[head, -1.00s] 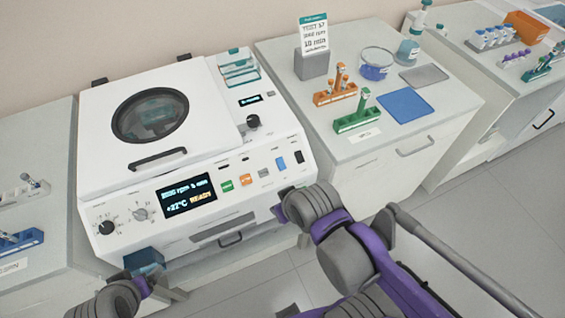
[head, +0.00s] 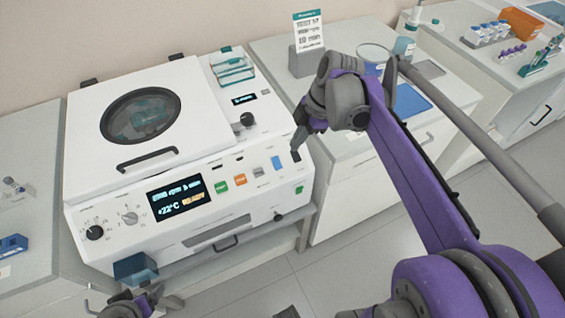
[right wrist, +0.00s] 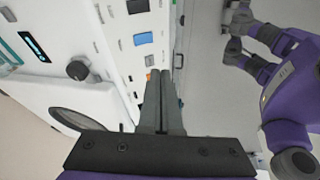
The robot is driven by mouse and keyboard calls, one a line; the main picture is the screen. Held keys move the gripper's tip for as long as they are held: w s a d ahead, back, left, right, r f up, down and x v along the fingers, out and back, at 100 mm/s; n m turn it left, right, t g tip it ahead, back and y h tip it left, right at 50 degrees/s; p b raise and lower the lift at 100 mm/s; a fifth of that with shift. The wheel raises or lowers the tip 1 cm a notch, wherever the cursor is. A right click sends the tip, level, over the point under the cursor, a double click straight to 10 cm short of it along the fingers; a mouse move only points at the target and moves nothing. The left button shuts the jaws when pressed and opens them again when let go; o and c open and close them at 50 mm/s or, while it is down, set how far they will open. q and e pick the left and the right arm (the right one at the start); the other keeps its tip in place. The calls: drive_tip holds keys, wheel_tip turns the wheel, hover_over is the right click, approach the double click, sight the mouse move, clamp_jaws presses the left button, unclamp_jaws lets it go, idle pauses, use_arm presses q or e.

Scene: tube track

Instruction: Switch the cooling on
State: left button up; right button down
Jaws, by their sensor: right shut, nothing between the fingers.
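The white centrifuge (head: 150,160) stands at the left with its round-windowed lid down. Its front display (head: 180,197) reads +22°C, with a yellow word blurred. Right of the display are green, orange and grey buttons, then a blue switch (head: 276,163) and a black switch (head: 295,157). Their labels are too small to read. My right gripper (head: 298,143) is shut and empty, in front of the panel's upper right by the black switch. The right wrist view shows its closed fingers (right wrist: 165,74) and the blue switch (right wrist: 143,38); contact cannot be told. My left gripper (head: 128,303) is low at the left, partly cut off.
A small green part (head: 299,189) and a dark knob (head: 278,217) sit low on the panel's right. A black knob (head: 246,120) is on the top deck.

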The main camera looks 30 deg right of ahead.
drive_tip(key=shift+w+d+r+n, duration=0.1)
drive_tip(key=shift+w+d+n, duration=0.15)
drive_tip(key=shift+d+n, duration=0.35)
drive_tip(key=shift+a, duration=0.1)
approach(278, 168)
drive_tip(key=b+x, duration=0.1)
drive_tip(key=x, duration=0.4)
drive_tip(key=shift+s+a, duration=0.15)
drive_tip(key=shift+w+f, duration=0.25)
drive_tip(key=shift+f, duration=0.3)
